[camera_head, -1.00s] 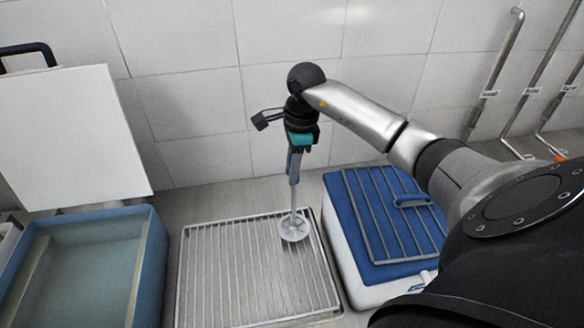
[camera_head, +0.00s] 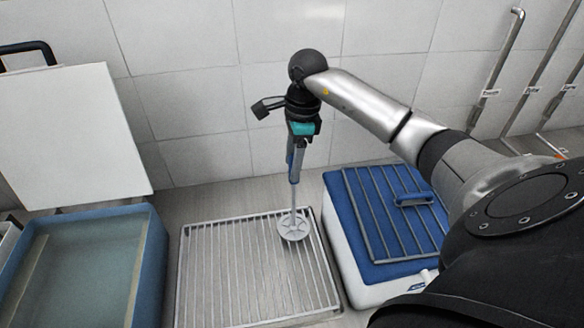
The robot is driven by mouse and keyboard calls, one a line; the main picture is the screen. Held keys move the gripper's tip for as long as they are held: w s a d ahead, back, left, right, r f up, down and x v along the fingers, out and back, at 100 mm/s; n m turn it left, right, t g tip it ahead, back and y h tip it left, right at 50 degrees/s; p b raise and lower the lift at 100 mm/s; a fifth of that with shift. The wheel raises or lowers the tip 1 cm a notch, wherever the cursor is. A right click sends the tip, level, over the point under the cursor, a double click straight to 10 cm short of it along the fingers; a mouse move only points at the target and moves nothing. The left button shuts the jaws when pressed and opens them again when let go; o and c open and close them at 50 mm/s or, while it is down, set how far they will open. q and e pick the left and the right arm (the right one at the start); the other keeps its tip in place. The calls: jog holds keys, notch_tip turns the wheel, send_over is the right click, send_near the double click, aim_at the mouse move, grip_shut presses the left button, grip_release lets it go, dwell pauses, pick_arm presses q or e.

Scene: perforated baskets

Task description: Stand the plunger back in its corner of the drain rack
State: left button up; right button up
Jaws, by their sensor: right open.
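The plunger (camera_head: 294,195) is a thin grey rod with a pale perforated disc (camera_head: 294,228) at its foot. It stands almost upright, its disc at the back right corner of the drain rack (camera_head: 215,225), a grey barred tray on the counter. My right gripper (camera_head: 298,148) points down over the plunger's upper end. Its jaws are open, around or just above the handle; the dark gripper body hides the exact relation. My left gripper is not in view.
A blue tub of liquid (camera_head: 152,265) stands left of the rack, with a white board (camera_head: 75,135) behind it. A white box with a blue lid (camera_head: 350,215) and a metal grid is close on the right. The tiled wall (camera_head: 190,100) is behind.

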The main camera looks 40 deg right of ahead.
jog(key=r, duration=0.6)
jog(key=d+r+b, duration=0.1)
jog(key=r, duration=0.3)
jog(key=shift+s, duration=0.35)
